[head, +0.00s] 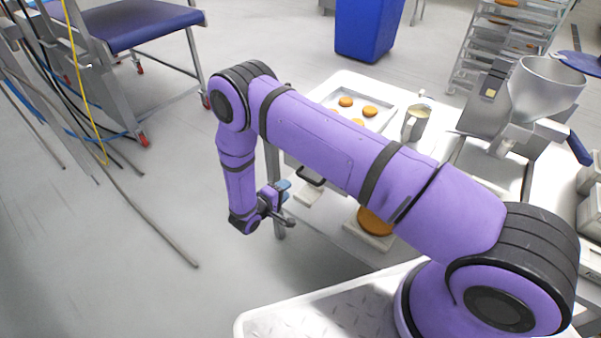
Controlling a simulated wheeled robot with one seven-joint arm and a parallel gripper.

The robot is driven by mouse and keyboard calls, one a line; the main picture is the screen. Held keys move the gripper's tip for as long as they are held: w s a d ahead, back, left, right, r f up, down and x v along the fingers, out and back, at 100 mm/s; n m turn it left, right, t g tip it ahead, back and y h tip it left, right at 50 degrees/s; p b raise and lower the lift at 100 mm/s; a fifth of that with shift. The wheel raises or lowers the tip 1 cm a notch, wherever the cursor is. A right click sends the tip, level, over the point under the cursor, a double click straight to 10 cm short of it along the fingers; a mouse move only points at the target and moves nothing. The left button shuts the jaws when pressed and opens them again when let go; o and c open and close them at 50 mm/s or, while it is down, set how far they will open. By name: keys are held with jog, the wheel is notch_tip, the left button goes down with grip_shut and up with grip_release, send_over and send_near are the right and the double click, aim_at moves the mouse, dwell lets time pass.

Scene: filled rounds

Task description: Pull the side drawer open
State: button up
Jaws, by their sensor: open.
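My gripper (287,204) is at the end of my purple arm, left of the work table (337,85). Its jaws are open, with nothing seen between them. A black handle (310,177) shows under the tabletop, on what looks like the side drawer, a little right of and above my gripper. The gripper appears apart from the handle, though the depth between them is hard to judge. Most of the drawer front is hidden behind my arm, so I cannot tell whether it stands open.
A tray (383,120) with several orange-brown rounds and a metal jug (415,122) are on the tabletop. A larger round (375,221) sits lower down. A metal hopper machine (545,90) stands right. A blue bin (368,28) stands behind.

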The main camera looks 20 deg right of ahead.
aim_at(303, 177)
jog(key=x, duration=1)
jog(key=shift+w+d+f, duration=0.1)
jog(key=shift+w+d, duration=0.1)
jog(key=shift+d, duration=0.1)
grip_shut()
